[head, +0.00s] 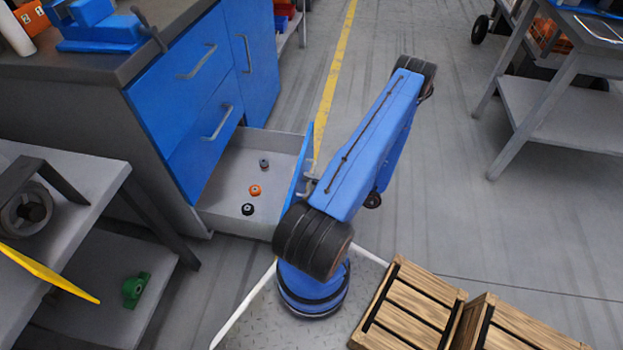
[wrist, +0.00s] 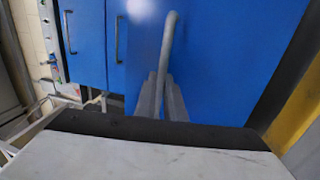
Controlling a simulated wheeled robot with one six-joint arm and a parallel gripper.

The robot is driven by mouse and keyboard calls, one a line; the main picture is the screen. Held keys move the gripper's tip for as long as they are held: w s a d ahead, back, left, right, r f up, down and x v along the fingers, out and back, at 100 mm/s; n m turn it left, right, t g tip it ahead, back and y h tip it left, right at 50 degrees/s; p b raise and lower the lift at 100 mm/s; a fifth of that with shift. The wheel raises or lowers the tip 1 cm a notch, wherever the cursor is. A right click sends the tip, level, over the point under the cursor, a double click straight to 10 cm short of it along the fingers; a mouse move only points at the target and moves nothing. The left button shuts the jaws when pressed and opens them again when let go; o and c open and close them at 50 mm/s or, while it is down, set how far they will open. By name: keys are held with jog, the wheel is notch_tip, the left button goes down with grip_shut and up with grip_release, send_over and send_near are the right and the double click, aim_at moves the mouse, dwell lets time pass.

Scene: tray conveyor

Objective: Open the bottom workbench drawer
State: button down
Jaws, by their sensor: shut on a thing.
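The bottom workbench drawer (head: 222,180) stands pulled well out of the blue and grey workbench (head: 190,60) in the head view. Its blue front (head: 301,172) faces my arm, seen nearly edge-on. My gripper (wrist: 161,98) is shut on the grey drawer handle (wrist: 168,45) in the wrist view, one finger on each side of the bar. In the head view my blue arm reaches down to the drawer front and hides much of the grip. Inside the drawer lie a grey knob (head: 264,163), an orange knob (head: 255,190) and a black knob (head: 248,209).
Two closed drawers and a cupboard door (head: 248,55) sit on the workbench. A grey shelf unit (head: 75,215) with a green part (head: 134,289) stands at left. Wooden crates (head: 410,305) are at lower right. Floor right of my arm is clear up to another table (head: 560,110).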

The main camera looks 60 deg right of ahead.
jog(key=c, duration=2.1)
grip_release()
jog(key=v, duration=1.7)
jog(key=shift+s+f, duration=0.15)
